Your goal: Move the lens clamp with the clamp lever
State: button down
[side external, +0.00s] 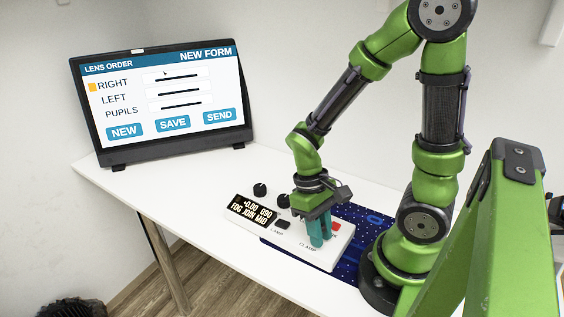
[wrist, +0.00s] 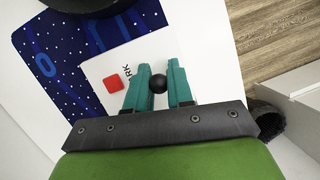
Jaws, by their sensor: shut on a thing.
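The clamp lever shows in the wrist view as a round black knob (wrist: 158,84) between my two teal fingers. My gripper (side external: 318,240) is shut on it, low over the right part of the white control panel (side external: 283,236), beside the printed word CLAMP. In the side view my fingers hide the lever, so its tilt cannot be told. I cannot make out the lens clamp itself in either view.
A red button (side external: 336,226) lies close beside my fingers. The panel also has black knobs (side external: 260,190), a black switch (side external: 283,224) and a small display (side external: 250,210). A dark blue mat (side external: 352,214) lies behind. A monitor (side external: 160,95) stands at the table's left end.

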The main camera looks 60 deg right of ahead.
jog(key=shift+s+t, duration=0.1)
jog(key=shift+t, duration=0.2)
jog(key=c, duration=1.1)
grip_release()
jog(key=shift+c, duration=0.2)
jog(key=v, duration=1.7)
jog(key=shift+f, duration=0.1)
jog(key=a+r+t, duration=0.1)
jog(key=t, duration=0.2)
jog(key=w+a+r+m+t, duration=0.1)
jog(key=t, duration=0.2)
jog(key=w+a+r+t, duration=0.1)
jog(key=t, duration=0.3)
jog(key=shift+a+r+y, duration=0.1)
jog(key=shift+a+y, duration=0.15)
jog(key=shift+y, duration=0.05)
